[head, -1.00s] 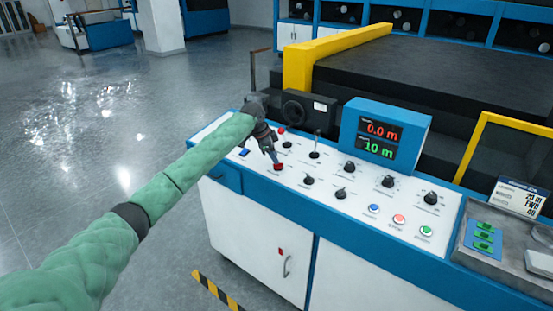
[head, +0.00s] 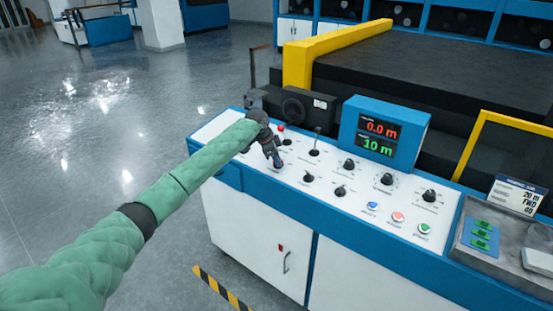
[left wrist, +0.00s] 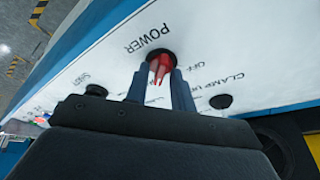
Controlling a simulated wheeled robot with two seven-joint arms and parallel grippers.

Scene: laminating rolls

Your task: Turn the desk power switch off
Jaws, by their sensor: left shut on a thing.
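The red power switch (left wrist: 160,66) sits in a round black mount on the white panel, beside the printed word POWER, with OFF printed on its other side. My left gripper (left wrist: 160,82) is shut on it, one dark finger on each side. In the head view the left gripper (head: 277,164) points down at the left part of the desk's control panel (head: 323,196) and hides most of the switch. My right gripper is in neither view.
Black knobs (head: 348,165), a lever (head: 315,142) and a red-topped control (head: 281,128) stand close to the gripper. A blue display box (head: 412,137) reads 0.0 m and 10 m. Blue, red and green buttons (head: 398,217) lie farther right, then a grey tray (head: 470,252).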

